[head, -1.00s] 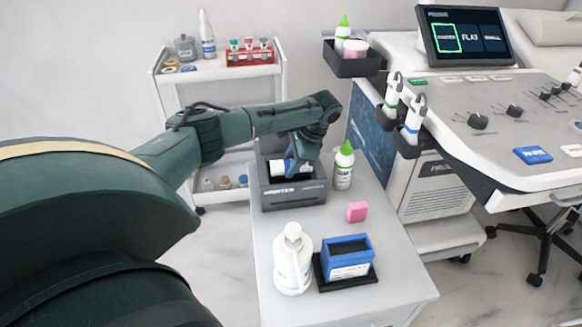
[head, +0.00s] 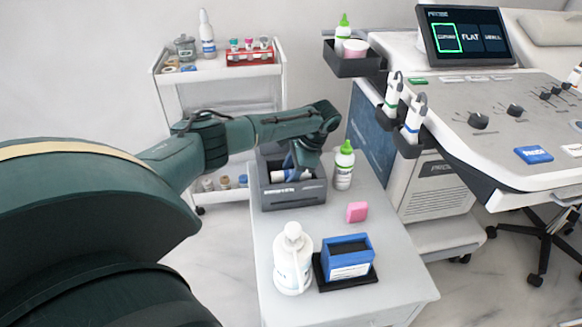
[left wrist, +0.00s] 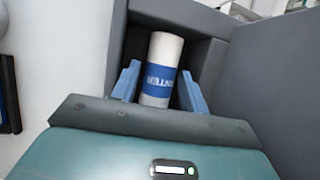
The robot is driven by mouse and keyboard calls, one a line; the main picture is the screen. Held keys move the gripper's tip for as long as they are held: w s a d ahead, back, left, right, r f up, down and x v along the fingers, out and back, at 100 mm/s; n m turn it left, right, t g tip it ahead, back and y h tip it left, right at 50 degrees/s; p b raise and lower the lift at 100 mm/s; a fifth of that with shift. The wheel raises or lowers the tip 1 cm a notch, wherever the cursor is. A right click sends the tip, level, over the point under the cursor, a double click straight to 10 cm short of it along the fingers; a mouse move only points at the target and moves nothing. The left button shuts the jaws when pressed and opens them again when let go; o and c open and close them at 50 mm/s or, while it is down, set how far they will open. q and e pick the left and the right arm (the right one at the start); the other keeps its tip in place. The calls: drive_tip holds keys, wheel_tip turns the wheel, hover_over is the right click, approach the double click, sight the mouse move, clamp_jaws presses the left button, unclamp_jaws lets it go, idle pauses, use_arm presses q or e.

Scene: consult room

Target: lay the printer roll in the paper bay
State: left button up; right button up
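The printer roll (head: 278,177), white with a blue printed band, lies inside the paper bay of the dark grey printer (head: 293,196) on the white side table. In the left wrist view the roll (left wrist: 165,52) sits between the two blue fingers against the bay's dark inner walls (left wrist: 205,55). My left gripper (head: 288,165) reaches down into the bay over the roll. Its fingers (left wrist: 160,88) stand apart, with narrow gaps showing on both sides of the roll, so it looks open. The arm partly hides the roll in the head view. My right gripper is not in view.
A green-capped bottle (head: 344,166) stands close to the printer's right side. A pink block (head: 357,212), a white pump bottle (head: 292,262) and a blue box (head: 347,258) stand nearer on the table (head: 395,262). The ultrasound console (head: 500,130) is at right.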

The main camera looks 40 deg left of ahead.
use_arm(q)
drive_tip(key=shift+o, duration=1.4)
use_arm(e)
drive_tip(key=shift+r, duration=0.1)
use_arm(q)
drive_tip(key=shift+r, duration=0.3)
drive_tip(key=p+v, duration=0.2)
drive_tip(key=v, duration=1)
drive_tip(key=shift+r, duration=0.4)
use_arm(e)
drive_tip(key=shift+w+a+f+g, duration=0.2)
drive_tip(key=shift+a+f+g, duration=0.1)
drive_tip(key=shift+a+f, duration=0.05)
use_arm(q)
drive_tip(key=shift+w, duration=0.15)
